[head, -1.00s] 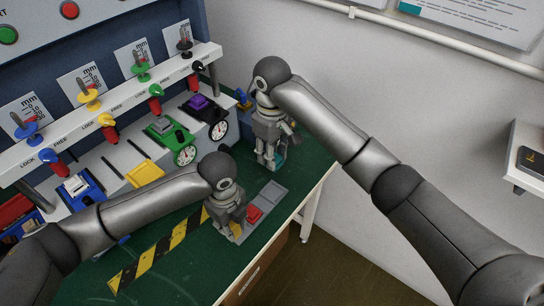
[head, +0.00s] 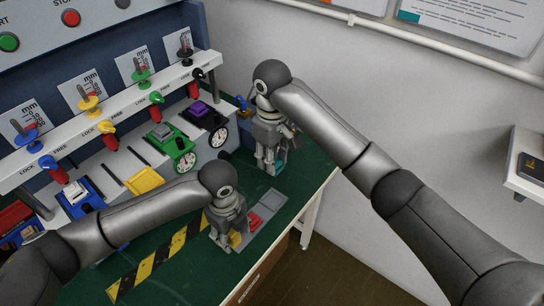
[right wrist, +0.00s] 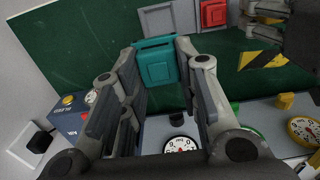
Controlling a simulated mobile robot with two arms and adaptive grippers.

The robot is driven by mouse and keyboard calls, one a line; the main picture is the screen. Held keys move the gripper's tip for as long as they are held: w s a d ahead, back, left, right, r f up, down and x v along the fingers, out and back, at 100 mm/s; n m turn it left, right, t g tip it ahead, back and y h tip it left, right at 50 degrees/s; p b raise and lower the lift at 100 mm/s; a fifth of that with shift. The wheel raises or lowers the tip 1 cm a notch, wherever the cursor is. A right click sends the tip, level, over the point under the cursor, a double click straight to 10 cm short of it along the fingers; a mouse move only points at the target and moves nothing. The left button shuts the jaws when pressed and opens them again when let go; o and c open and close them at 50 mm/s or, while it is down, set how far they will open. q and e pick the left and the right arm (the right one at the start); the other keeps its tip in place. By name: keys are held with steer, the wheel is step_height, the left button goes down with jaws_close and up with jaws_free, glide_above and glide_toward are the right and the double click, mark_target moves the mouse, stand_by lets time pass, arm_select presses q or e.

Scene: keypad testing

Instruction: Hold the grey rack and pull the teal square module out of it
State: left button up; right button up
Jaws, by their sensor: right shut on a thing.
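The teal square module (right wrist: 155,61) is between the fingertips of my right gripper (right wrist: 156,58), clear of the rack in the right wrist view. In the head view only a sliver of the teal module (head: 281,166) shows beside the right gripper (head: 268,170). The grey rack (head: 272,197) lies on the green bench near its front edge, with an empty square bay at its far end. It also shows in the right wrist view (right wrist: 156,18). My left gripper (head: 228,244) is at the rack's near end. Its fingers hide that end, so their grip is unclear.
A red module (head: 255,220) sits in the rack beside the empty bay, with a yellow piece (head: 236,240) by my left gripper. A fixture (head: 120,110) with coloured clamps and dial gauges stands along the back left. Bench surface between rack and right gripper is clear.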

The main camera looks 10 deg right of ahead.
arm_select(q)
step_height(320, 180, up, 12)
stand_by(0.7)
